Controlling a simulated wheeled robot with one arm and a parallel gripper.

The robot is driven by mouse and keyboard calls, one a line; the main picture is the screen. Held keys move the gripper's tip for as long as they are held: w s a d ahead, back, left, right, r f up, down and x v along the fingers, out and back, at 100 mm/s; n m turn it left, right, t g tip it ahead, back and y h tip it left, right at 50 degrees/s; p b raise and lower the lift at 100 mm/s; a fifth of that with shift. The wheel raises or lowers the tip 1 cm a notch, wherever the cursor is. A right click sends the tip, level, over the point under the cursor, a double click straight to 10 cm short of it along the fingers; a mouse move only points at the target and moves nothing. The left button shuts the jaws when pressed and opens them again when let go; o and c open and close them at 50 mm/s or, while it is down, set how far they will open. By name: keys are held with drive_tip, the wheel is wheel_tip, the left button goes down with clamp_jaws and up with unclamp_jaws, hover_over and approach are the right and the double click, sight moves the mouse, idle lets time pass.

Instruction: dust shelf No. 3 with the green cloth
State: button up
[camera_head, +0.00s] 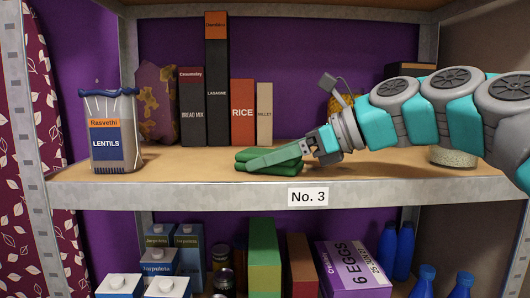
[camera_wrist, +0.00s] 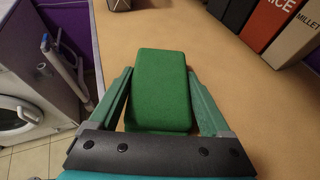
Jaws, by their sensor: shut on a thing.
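The green cloth (camera_head: 262,161) is a thick folded pad on the wooden board of shelf No. 3 (camera_head: 192,172), near the front edge above the "No. 3" label (camera_head: 308,197). My gripper (camera_head: 270,158) reaches in from the right and is shut on the cloth. In the wrist view the cloth (camera_wrist: 162,85) sits between my two green fingers (camera_wrist: 162,100) and sticks out past them. It appears to rest on the board, though its underside is hidden.
A lentils bag (camera_head: 112,140) stands at the left front. Boxes, including bread mix (camera_head: 192,108) and rice (camera_head: 243,112), stand along the back. A jar (camera_head: 452,157) stands at the right, partly behind my arm. The board between lentils and cloth is clear.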

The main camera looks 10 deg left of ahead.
sight(246, 160)
drive_tip(key=shift+w+d+r+p, duration=0.1)
drive_tip(key=shift+w+d+p, duration=0.05)
drive_tip(key=shift+d+p, duration=0.45)
drive_tip(key=shift+w+d+p, duration=0.15)
drive_tip(key=shift+d+p, duration=0.25)
drive_tip(key=shift+d, duration=0.35)
drive_tip(key=shift+w+d, duration=0.1)
drive_tip(key=shift+d, duration=0.35)
drive_tip(key=shift+w+d+p, duration=0.2)
drive_tip(key=shift+d+p, duration=0.6)
drive_tip(key=shift+p, duration=0.15)
drive_tip(key=shift+w+d+f, duration=0.1)
drive_tip(key=shift+w+d, duration=0.05)
drive_tip(key=shift+d, duration=0.4)
drive_tip(key=shift+w+d+f, duration=0.1)
drive_tip(key=shift+d, duration=0.4)
drive_tip(key=shift+w+d+r, duration=0.1)
drive_tip(key=shift+w+d, duration=0.15)
drive_tip(key=shift+d, duration=0.7)
drive_tip(key=shift+w+d+r, duration=0.1)
drive_tip(key=shift+w+d, duration=0.15)
drive_tip(key=shift+d, duration=0.7)
